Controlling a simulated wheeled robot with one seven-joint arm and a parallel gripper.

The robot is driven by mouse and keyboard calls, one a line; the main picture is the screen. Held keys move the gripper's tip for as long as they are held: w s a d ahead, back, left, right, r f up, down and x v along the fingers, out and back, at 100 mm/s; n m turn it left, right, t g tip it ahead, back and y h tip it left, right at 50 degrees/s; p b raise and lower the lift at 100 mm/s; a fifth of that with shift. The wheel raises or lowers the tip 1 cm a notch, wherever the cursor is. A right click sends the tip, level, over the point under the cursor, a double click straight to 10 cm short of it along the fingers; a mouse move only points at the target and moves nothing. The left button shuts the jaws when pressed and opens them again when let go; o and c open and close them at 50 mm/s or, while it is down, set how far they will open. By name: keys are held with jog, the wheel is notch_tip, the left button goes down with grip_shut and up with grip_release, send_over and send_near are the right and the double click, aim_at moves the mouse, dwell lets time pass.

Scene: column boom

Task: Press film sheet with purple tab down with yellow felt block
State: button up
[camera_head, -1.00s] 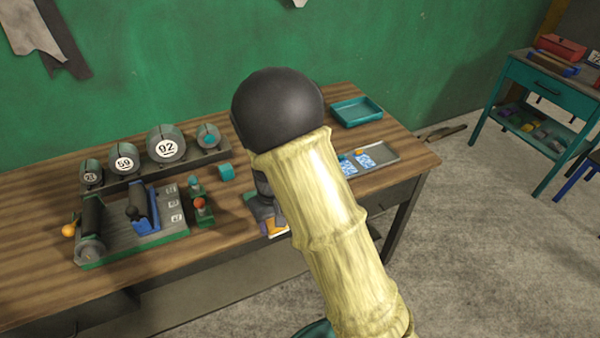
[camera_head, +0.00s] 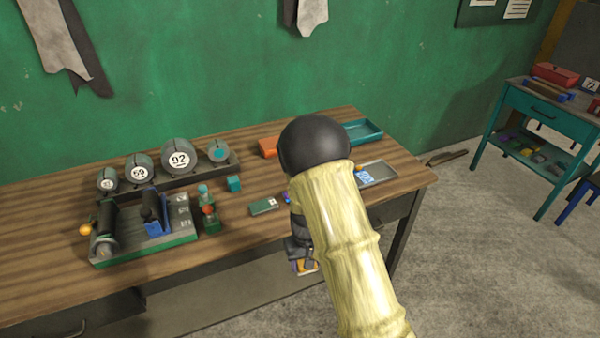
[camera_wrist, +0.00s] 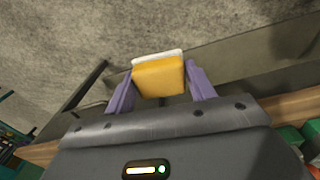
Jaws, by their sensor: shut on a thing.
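My gripper (camera_wrist: 162,85) has purple fingers shut on a yellow felt block (camera_wrist: 158,77) with a white layer along its far edge. In the head view my gripper (camera_head: 304,266) hangs low at the table's front edge, and the wrist view shows floor and table edge beyond the block. Blue-and-white patterned film (camera_head: 366,176) lies by the left end of a grey tray (camera_head: 385,173) at the table's right, well apart from the gripper. My arm hides part of that area. I cannot make out a purple tab.
On the wooden table (camera_head: 250,230) stand a roller device (camera_head: 150,225), a rack of numbered drums (camera_head: 175,160), a small dark green block (camera_head: 264,207), an orange box (camera_head: 268,147) and a teal tray (camera_head: 363,132). The table front is partly clear near my arm.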

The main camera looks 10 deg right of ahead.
jog(key=d+f+m, duration=0.2)
jog(key=d+f, duration=0.4)
jog(key=f, duration=0.1)
jog(key=shift+s, duration=0.25)
